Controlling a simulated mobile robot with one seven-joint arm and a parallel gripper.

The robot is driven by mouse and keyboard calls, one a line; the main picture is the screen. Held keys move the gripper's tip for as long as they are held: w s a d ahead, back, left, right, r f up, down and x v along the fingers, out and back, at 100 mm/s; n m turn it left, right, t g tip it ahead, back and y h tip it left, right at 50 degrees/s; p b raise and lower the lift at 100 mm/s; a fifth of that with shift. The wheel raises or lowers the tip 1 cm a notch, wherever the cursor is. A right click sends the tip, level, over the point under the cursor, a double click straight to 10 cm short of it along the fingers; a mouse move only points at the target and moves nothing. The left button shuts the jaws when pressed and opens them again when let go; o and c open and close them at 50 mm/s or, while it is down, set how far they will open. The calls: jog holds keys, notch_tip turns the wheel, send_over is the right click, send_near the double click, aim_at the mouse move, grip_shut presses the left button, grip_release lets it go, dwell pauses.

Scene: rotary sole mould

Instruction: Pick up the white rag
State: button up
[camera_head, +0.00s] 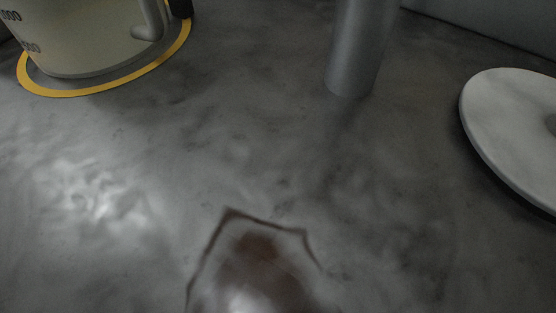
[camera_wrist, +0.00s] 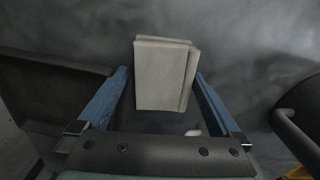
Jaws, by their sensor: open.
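The white rag (camera_wrist: 160,85) shows in the wrist view as a pale, folded, flat rectangular stack with a second layer showing at its right edge. It lies between the two blue fingers of my gripper (camera_wrist: 161,73). The fingers are apart, one on each side of the rag, and the rag's far edge reaches past the fingertips. I cannot tell whether either finger touches it. The rag and my gripper do not show in the head view.
In the head view a pale drum (camera_head: 85,35) stands in a yellow floor ring (camera_head: 110,86) at upper left. A grey post (camera_head: 355,50) stands at top centre, a white disc (camera_head: 510,130) at right. A brown-edged glossy patch (camera_head: 255,265) lies low centre. The floor between is clear.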

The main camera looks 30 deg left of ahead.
jog(key=shift+f, duration=0.15)
jog(key=shift+c, duration=0.3)
jog(key=c, duration=1.1)
notch_tip(320, 180, up, 10)
jog(key=p, duration=0.6)
